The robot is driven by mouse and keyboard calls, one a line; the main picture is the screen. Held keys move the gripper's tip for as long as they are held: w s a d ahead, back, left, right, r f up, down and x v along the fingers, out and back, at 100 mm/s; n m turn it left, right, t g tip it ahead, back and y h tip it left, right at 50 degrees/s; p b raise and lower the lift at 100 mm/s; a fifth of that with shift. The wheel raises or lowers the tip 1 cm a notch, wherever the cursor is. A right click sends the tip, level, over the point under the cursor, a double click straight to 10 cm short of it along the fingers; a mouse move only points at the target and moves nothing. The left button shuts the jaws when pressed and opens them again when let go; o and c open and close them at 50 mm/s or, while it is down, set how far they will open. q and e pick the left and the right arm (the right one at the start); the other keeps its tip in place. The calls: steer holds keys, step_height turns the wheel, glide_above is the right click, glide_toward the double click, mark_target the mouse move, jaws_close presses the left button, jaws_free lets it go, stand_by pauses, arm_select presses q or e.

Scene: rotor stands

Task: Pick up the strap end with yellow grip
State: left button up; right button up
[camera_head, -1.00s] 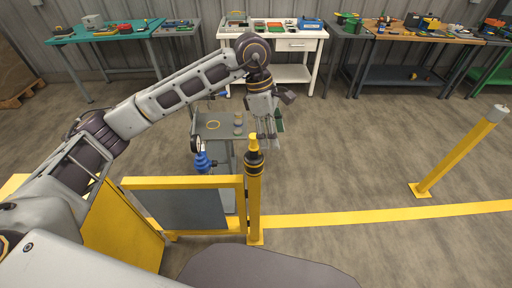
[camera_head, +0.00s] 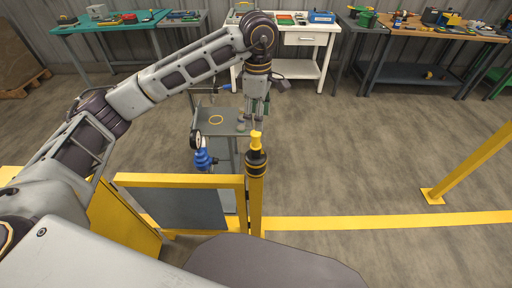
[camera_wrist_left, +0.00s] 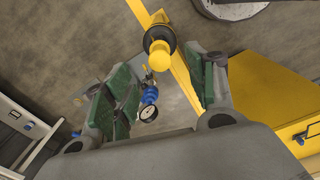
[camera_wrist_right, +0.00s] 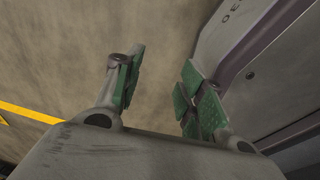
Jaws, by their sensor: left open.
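The strap end with the yellow grip (camera_head: 256,141) sits on top of the black-and-yellow head of the yellow post beside the gate. In the left wrist view the yellow grip (camera_wrist_left: 159,56) shows as a round knob between and beyond my fingertips. My left gripper (camera_head: 254,117) points down just behind and above the grip in the head view. Its green-padded fingers (camera_wrist_left: 166,84) are apart with nothing held between them. My right gripper (camera_wrist_right: 160,72) shows only in its own wrist view. Its fingers are apart and empty, over bare floor near a grey part of my body.
A yellow gate with a grey panel (camera_head: 182,209) stands left of the post. Behind it is a small grey stand (camera_head: 221,122) with a blue fitting (camera_head: 204,159) and a gauge. A yellow floor line (camera_head: 370,220) runs right to another yellow post (camera_head: 470,162). Workbenches line the wall.

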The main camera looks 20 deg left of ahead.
mark_target(257, 134)
arm_select(q)
steer(key=shift+w+f, duration=0.1)
steer(key=shift+f, duration=0.35)
step_height(257, 134, down, 7)
steer(key=shift+f, duration=0.35)
arm_select(e)
steer(key=shift+w+a+r, duration=0.15)
steer(key=shift+w+r, duration=0.05)
steer(key=shift+w, duration=0.15)
arm_select(q)
steer(key=shift+f, duration=0.15)
